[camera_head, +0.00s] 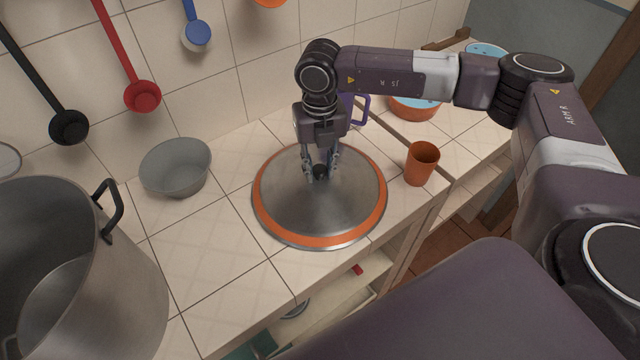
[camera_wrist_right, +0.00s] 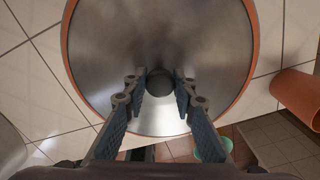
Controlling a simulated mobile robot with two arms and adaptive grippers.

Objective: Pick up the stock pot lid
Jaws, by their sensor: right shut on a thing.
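The stock pot lid (camera_head: 282,205) is a round grey metal disc with an orange rim and a small dark knob at its centre. It lies flat, or nearly so, at the counter's front edge in the head view; whether it touches the tiles I cannot tell. My right gripper (camera_head: 320,172) points down over the lid's centre, shut on its knob. In the right wrist view, the lid (camera_wrist_right: 110,45) fills the upper middle, and the fingers of the gripper (camera_wrist_right: 160,80) are on both sides of the dark knob. My left gripper is not in view.
A large metal stock pot (camera_head: 130,290) stands at the left. A grey bowl (camera_head: 175,168) is behind-left of the lid. An orange cup (camera_head: 421,164) stands close to the lid's right, with an orange bowl (camera_head: 415,108) behind. Ladles (camera_head: 142,96) hang on the wall.

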